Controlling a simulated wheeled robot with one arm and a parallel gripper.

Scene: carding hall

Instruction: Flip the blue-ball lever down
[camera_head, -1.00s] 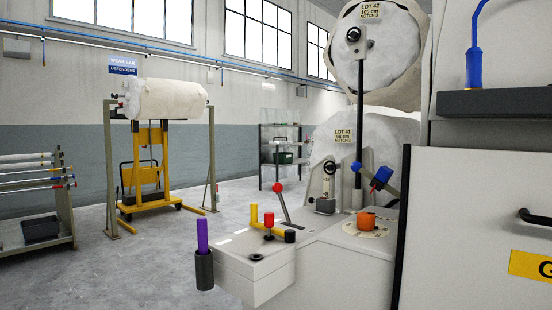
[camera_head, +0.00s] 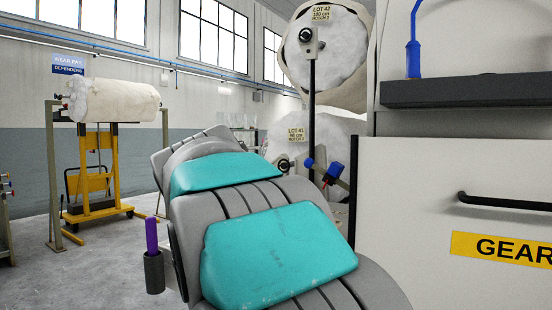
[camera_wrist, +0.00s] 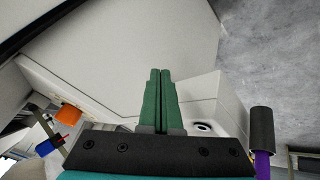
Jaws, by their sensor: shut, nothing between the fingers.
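A small blue ball (camera_head: 309,163) shows in the head view, low beside a tall dark rod. A blue piece with a red tip (camera_head: 333,172) is just right of it, by a grey bar. A blue part (camera_wrist: 44,148) also shows at the lower left of the wrist view; I cannot tell which of these it is. My gripper (camera_wrist: 159,71) is shut and empty, its green fingers together over the pale machine casing, well apart from that blue part. In the head view my arm hides the gripper and most of the control box.
A purple handle (camera_head: 151,235) in a black cup stands at the box's outer corner. A white cabinet with a black handle (camera_head: 505,202) bounds the right. Open floor (camera_head: 85,265) lies to the left.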

